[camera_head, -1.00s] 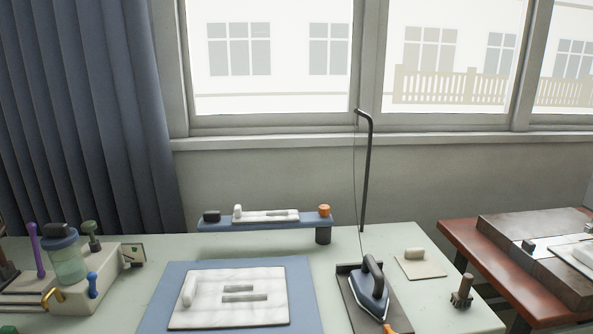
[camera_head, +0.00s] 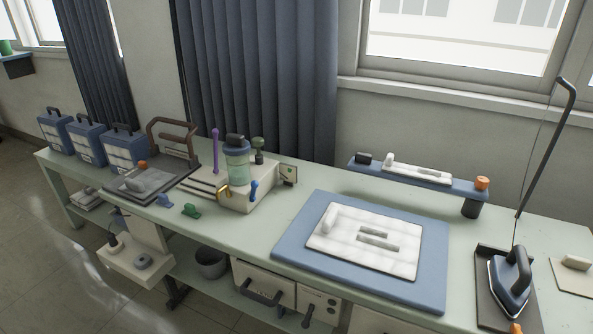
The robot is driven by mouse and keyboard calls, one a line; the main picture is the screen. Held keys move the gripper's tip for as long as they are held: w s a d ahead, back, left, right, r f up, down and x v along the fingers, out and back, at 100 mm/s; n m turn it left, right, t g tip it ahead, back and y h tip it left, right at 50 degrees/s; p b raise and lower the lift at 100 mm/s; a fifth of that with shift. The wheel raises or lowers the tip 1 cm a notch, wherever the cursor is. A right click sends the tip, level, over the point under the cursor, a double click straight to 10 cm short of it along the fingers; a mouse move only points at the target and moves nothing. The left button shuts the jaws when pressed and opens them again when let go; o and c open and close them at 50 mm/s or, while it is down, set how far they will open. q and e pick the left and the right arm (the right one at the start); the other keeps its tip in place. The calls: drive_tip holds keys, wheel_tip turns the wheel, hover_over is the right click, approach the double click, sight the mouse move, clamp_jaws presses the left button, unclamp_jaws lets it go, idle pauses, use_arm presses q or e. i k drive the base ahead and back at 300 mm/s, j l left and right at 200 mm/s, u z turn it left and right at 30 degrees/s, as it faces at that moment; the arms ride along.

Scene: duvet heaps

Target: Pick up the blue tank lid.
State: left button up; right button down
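A clear greenish tank (camera_head: 238,168) with a blue lid (camera_head: 237,147) stands on a cream station on the table, left of the blue mat. The blue lid sits on top of the tank and has a dark knob (camera_head: 235,139) on it. Neither of my grippers shows in the head view, so their state and distance to the lid cannot be seen.
The blue mat (camera_head: 290,240) bears a white quilted pad (camera_head: 345,238). An iron (camera_head: 508,285) stands at right; blue boxes (camera_head: 122,150) stand at far left.

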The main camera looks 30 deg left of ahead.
sight(236, 145)
drive_tip(key=u, duration=1.35)
